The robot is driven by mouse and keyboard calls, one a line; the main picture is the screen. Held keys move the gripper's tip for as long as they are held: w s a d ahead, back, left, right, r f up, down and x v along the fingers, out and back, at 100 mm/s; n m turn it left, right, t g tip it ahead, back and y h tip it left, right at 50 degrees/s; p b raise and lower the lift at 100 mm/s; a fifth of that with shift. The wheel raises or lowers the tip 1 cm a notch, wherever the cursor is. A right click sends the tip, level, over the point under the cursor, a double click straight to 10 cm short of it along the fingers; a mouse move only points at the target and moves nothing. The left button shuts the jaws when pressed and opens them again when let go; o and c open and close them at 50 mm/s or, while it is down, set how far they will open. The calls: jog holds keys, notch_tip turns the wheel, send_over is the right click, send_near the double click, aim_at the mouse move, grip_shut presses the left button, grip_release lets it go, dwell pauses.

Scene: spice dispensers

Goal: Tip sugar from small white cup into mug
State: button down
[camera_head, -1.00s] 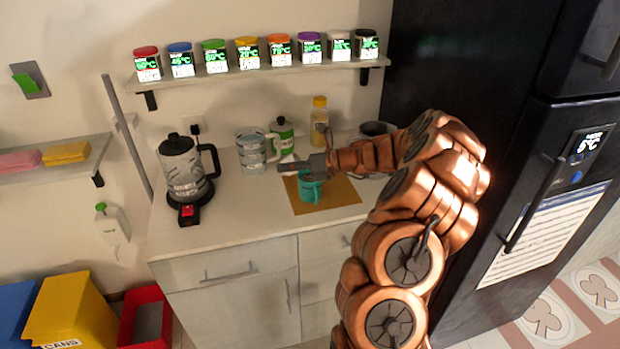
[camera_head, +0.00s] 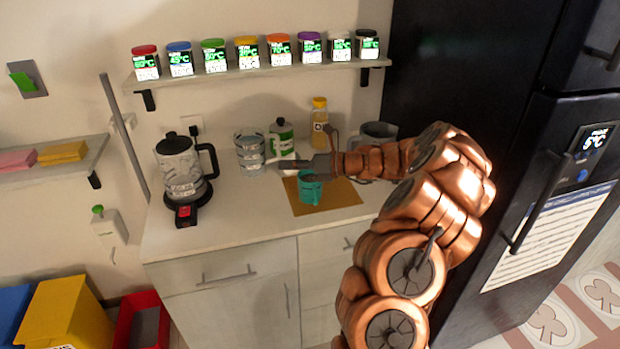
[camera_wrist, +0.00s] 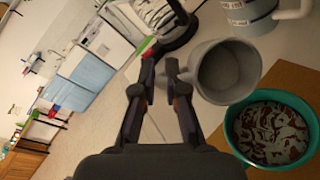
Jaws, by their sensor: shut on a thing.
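The small white cup (camera_wrist: 228,72) is at my gripper's fingertips in the wrist view, its mouth facing the camera. My gripper (camera_wrist: 164,72) is shut on it at its left side, apparently at the handle. I make out no sugar inside it. The teal mug (camera_wrist: 272,128) is below and right of the cup in the wrist view, holding dark contents with pale swirls. In the head view the mug (camera_head: 310,187) stands upright on a brown mat (camera_head: 336,194), just below my gripper (camera_head: 286,163). The cup is mostly hidden or too small to tell there.
A kettle (camera_head: 182,170) is at the left, a yellow-capped bottle (camera_head: 319,122) and grey pot (camera_head: 378,131) at the back right. The front left counter is clear.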

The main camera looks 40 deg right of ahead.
jog(key=shift+s+d+r+t+y+b, duration=0.25)
jog(key=shift+t+y+b, duration=0.35)
jog(key=shift+b, duration=1.05)
jog(key=shift+d+r, duration=0.1)
jog(key=shift+d+p, duration=0.1)
jog(key=shift+p, duration=0.25)
jog(key=shift+s+d+r+m+t+y+p, duration=0.15)
jog(key=shift+s+d+m+t+y+p, duration=0.2)
jog(key=shift+d+t+y+p, duration=0.25)
jog(key=shift+s+d+r+m+t+y+p, duration=0.15)
jog(key=shift+s+d+m+t+y+p, duration=0.1)
jog(key=shift+d+t+y+p, duration=0.35)
jog(key=shift+s+d+r+m+t+y+p, duration=0.15)
jog(key=shift+t+y, duration=0.25)
jog(key=shift+t, duration=0.4)
dwell(0.5)
jog(key=shift+s+d+r+m+t+y+b, duration=0.15)
jog(key=shift+d+r+m+t+y, duration=0.1)
jog(key=shift+r+t, duration=0.25)
jog(key=shift+s+d+r+m+t+y+b, duration=0.1)
jog(key=shift+s+d+r+m+t+y, duration=0.15)
jog(key=shift+r+t, duration=0.25)
jog(key=shift+s+d+r+m+t+y+b, duration=0.15)
jog(key=shift+r+m+t+y, duration=0.15)
jog(key=shift+r+t, duration=0.15)
dwell(1.2)
jog(key=shift+d+r+t, duration=0.1)
jog(key=shift+r+t, duration=0.2)
jog(key=shift+t, duration=0.05)
